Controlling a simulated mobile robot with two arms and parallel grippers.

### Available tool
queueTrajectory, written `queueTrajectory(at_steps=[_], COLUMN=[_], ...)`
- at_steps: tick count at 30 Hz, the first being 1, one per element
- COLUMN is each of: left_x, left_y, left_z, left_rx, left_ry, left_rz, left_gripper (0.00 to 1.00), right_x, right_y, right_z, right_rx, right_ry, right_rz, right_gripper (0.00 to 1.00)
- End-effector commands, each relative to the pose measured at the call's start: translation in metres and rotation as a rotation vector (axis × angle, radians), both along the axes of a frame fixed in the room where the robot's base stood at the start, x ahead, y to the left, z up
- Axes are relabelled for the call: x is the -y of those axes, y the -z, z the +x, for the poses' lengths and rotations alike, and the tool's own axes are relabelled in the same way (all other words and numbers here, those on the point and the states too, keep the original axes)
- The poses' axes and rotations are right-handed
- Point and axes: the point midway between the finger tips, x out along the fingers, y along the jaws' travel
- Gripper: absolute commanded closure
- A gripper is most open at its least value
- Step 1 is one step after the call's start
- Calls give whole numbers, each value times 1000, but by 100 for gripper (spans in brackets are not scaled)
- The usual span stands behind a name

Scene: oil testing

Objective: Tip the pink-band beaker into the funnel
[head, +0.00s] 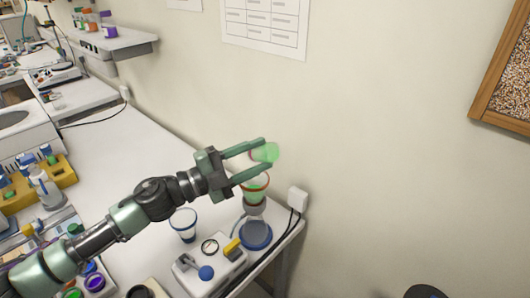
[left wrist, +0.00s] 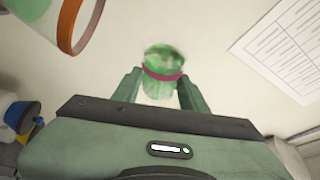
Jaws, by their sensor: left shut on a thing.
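My left gripper (head: 268,154) is shut on the pink-band beaker (head: 266,153), which holds something green. In the left wrist view, the beaker (left wrist: 162,72) shows its pink band between the two fingers (left wrist: 157,92). In the head view it looks tilted; the exact angle is hard to tell. The funnel (head: 254,190), with an orange-red rim and green inside, sits just below the gripper on a stand with a blue base. The funnel's rim also shows at the upper left of the left wrist view (left wrist: 68,35). My right gripper is not in view.
A white wall box (head: 298,198) with cables is close on the right. The back of the white bench (head: 120,150) is clear.

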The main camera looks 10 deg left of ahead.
Motion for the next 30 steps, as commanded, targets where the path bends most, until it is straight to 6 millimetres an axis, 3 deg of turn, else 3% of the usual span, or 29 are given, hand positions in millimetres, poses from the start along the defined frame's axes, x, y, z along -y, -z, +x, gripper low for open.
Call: queueTrajectory(at_steps=[1,10,17,30], left_x=[0,0,0,0], left_y=[-9,-33,-40,-48], left_z=[0,0,0,0], left_rx=[1,0,7,202], left_ry=[0,0,-1,0], left_rz=[1,0,11,314], left_gripper=[100,100,100,100], right_x=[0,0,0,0], right_y=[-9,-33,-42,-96], right_z=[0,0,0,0], right_rx=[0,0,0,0], right_ry=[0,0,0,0], right_rz=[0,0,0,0], right_gripper=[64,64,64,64])
